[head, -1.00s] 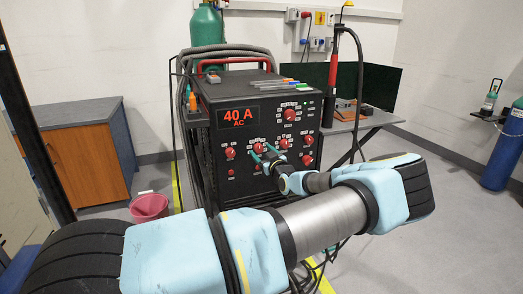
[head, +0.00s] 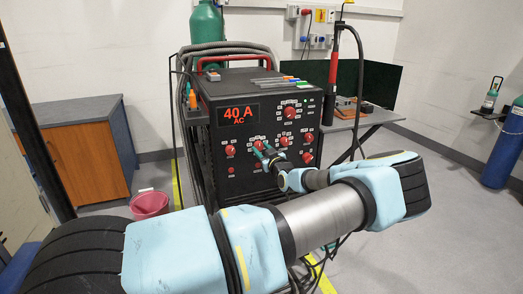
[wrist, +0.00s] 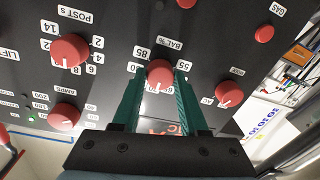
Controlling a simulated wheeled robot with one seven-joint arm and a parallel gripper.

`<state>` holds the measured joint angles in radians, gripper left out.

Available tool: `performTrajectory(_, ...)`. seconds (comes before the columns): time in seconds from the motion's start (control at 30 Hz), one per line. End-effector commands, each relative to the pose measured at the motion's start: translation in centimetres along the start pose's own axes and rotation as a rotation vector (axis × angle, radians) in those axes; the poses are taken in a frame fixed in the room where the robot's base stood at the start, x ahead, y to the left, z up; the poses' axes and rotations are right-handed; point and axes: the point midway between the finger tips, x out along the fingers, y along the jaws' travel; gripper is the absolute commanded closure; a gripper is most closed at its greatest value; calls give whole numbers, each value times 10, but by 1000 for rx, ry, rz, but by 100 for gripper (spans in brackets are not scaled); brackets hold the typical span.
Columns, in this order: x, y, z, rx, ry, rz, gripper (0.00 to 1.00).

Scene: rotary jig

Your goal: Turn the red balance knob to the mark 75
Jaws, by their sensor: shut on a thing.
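The red balance knob (wrist: 160,73) sits on the dark front panel under the label BAL %. In the wrist view it is between the two teal fingers of my gripper (wrist: 160,75), which is shut on it. Its white pointer line is at the lower edge of the knob, near the marks around 70. Marks 85 and 55 show beside it; the fingers cover part of the scale, and I cannot read a 75. In the head view my gripper (head: 264,151) is at the panel's middle row, partly hiding the knob.
Other red knobs are close by: POST s (wrist: 69,51), AMPS (wrist: 63,117) and one (wrist: 229,95) to the right. The welding machine (head: 215,150) shows 40 A AC. A pink bucket (head: 150,205) stands at its left.

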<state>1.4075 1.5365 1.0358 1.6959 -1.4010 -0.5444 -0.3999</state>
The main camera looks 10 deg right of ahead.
Motion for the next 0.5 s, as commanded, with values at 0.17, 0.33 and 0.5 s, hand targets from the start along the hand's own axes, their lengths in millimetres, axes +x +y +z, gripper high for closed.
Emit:
performTrajectory(0.17, 0, 0, 0, 0, 0, 0, 100)
performTrajectory(0.33, 0, 0, 1, 15, 0, 0, 100)
performTrajectory(0.5, 0, -1, 4, 77, 4, 0, 100)
